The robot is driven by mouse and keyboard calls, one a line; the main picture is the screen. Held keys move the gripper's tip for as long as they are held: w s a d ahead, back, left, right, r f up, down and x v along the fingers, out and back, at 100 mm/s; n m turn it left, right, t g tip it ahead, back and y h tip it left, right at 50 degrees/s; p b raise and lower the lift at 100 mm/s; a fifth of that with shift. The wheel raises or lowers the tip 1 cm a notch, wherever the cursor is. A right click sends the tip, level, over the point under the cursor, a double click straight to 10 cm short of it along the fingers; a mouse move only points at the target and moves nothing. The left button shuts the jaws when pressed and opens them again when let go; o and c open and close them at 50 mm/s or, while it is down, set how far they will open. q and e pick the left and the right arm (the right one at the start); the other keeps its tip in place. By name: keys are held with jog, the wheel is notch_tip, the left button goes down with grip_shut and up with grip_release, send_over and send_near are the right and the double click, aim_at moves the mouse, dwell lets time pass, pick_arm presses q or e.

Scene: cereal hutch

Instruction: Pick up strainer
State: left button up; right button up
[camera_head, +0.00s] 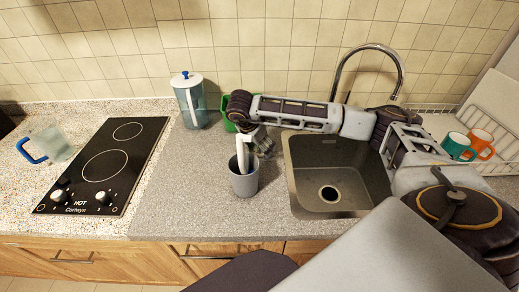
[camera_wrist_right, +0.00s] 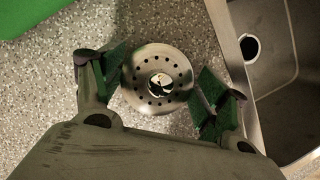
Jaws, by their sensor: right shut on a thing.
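In the head view my right gripper (camera_head: 263,143) is over the counter left of the sink, just behind the grey cup. I cannot make out the strainer there. My left gripper is not in view.
The grey cup (camera_head: 244,186) with a white item in it stands close by the right gripper. The sink (camera_head: 351,182) is to the right, a green container (camera_head: 227,108) and a lidded pitcher (camera_head: 190,104) behind. Counter left of the cup is clear up to the hob (camera_head: 123,150).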

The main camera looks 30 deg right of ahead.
jog(key=shift+r, duration=0.15)
jog(key=shift+r, duration=0.5)
notch_tip(320, 180, up, 8)
jog(key=shift+f+b, duration=0.1)
jog(key=shift+b, duration=0.3)
jog(key=shift+r, duration=0.4)
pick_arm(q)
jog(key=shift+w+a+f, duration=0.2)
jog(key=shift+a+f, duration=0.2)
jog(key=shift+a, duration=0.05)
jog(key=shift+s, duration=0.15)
